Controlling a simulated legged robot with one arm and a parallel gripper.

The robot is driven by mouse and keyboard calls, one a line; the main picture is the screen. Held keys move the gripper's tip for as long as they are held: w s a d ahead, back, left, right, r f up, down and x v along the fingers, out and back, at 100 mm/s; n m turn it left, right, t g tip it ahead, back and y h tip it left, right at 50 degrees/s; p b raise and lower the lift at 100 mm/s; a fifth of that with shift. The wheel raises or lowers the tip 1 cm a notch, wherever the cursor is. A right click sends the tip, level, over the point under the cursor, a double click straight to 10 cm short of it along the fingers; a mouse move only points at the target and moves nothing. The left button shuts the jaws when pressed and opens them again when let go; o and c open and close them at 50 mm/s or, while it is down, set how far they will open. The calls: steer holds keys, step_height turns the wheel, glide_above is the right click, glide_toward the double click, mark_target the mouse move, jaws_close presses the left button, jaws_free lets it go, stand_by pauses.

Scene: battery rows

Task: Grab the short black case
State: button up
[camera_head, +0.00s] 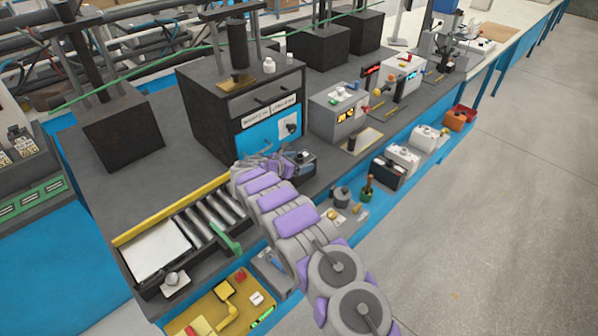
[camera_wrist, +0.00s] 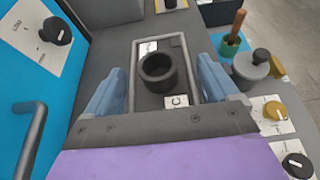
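A short black case (camera_wrist: 180,52) with a grey frame handle, a round black ring on top and white labels lies between my fingers in the wrist view. It also shows in the head view (camera_head: 306,163) as a small dark box on the bench edge, partly hidden by my gripper. My gripper (camera_wrist: 163,88) is open, with one blue-grey finger on each side of the case. I cannot tell whether either finger touches it. In the head view my gripper (camera_head: 290,160) is over the bench in front of the large black and blue machine.
The machine (camera_head: 245,112) stands close behind my gripper. A grey box with a display (camera_head: 338,112) is to the right. A roller tray (camera_head: 185,235) is to the left. A lower shelf holds a green pot (camera_head: 367,192) and white containers (camera_head: 402,157).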

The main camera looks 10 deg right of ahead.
steer(key=c, duration=1)
